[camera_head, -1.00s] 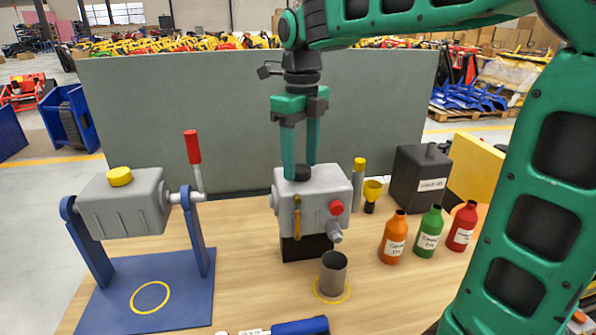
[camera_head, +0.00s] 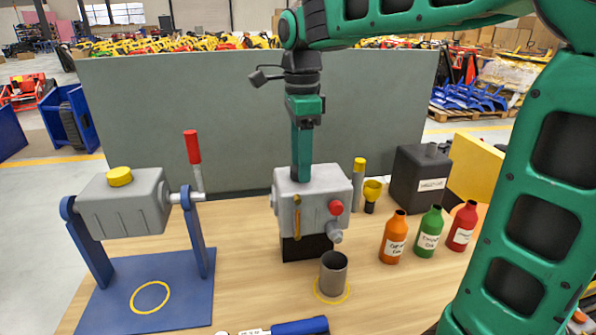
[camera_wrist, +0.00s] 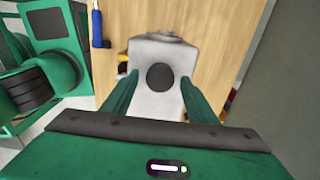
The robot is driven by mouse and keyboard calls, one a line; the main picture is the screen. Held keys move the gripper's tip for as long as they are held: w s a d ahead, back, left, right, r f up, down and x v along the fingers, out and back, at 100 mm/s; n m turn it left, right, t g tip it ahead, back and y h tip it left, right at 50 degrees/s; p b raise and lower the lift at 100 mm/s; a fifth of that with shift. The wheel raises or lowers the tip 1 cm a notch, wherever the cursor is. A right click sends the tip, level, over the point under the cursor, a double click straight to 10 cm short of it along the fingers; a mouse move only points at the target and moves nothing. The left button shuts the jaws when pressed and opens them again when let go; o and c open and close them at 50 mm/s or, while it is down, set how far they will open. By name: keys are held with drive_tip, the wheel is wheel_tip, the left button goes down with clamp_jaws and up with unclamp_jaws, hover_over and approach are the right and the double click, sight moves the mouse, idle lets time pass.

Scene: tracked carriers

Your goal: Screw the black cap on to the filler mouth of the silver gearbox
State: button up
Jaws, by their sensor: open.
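The silver gearbox (camera_head: 316,218) stands on the wooden table in the middle of the head view, with a red plug and a yellow gauge on its front. The black cap (camera_wrist: 160,77) sits on top of it in the wrist view. The filler mouth is not visible beneath the cap. My gripper (camera_head: 302,177) points straight down over the gearbox top. In the wrist view its two green fingers are open, one on each side of the cap and apart from it. In the head view the fingers are edge-on and hide the cap.
A grey cup (camera_head: 333,275) stands close in front of the gearbox. A yellow funnel (camera_head: 372,190), a yellow-topped cylinder (camera_head: 358,178), a black canister (camera_head: 420,178) and several bottles stand to the right. A tilted grey housing (camera_head: 125,207) on a blue stand is at left.

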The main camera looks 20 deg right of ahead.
drive_tip(key=n, duration=0.5)
drive_tip(key=shift+n, duration=0.3)
drive_tip(key=n, duration=0.9)
drive_tip(key=shift+n, duration=0.3)
drive_tip(key=n, duration=0.4)
drive_tip(key=c, duration=0.8)
drive_tip(key=shift+c, duration=0.2)
